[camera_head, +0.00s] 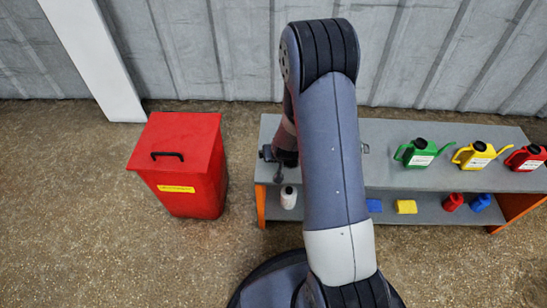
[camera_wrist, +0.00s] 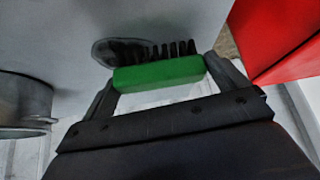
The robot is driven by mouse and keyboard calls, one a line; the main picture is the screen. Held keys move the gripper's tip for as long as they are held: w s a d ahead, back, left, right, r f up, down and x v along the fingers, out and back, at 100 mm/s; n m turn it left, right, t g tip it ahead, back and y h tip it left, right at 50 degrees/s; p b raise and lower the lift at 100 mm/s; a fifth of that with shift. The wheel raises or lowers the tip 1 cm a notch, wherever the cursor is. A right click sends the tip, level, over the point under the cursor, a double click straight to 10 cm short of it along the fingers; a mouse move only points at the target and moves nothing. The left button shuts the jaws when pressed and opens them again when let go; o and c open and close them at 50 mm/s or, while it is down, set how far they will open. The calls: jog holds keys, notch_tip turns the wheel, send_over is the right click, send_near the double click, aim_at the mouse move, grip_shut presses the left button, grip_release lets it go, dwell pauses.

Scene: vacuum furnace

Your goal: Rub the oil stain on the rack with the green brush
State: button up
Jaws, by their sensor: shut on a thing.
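In the wrist view, my gripper (camera_wrist: 160,78) is shut on the green brush (camera_wrist: 158,74), with a finger at each end of its block. The dark bristles point away from me, toward the grey rack top. In the head view, my arm covers the middle of the rack (camera_head: 410,133), and the brush and stain are hidden.
A red bin (camera_head: 180,165) with a black handle stands left of the rack. Green (camera_head: 421,152), yellow (camera_head: 476,154) and red (camera_head: 525,158) cans stand on the rack's right top. A white bottle (camera_head: 289,197) and sponges are on the lower shelf. A metal cylinder (camera_wrist: 22,103) is at the wrist view's left.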

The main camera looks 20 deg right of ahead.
jog(key=shift+s+d, duration=0.1)
jog(key=shift+d, duration=0.15)
jog(key=b, duration=0.1)
jog(key=d+b, duration=0.1)
jog(key=b, duration=0.1)
jog(key=d+b, duration=0.1)
jog(key=shift+s+f, duration=0.25)
jog(key=shift+d+b, duration=0.15)
jog(key=shift+b, duration=0.85)
jog(key=shift+s+d+b, duration=0.1)
jog(key=shift+b, duration=0.3)
jog(key=shift+d+b, duration=0.25)
jog(key=shift+b, duration=0.5)
jog(key=shift+s+b, duration=0.15)
jog(key=shift+b, duration=0.15)
jog(key=shift+d+r, duration=0.1)
jog(key=shift+d, duration=0.05)
jog(key=shift+s+d+b, duration=0.1)
jog(key=shift+b, duration=0.2)
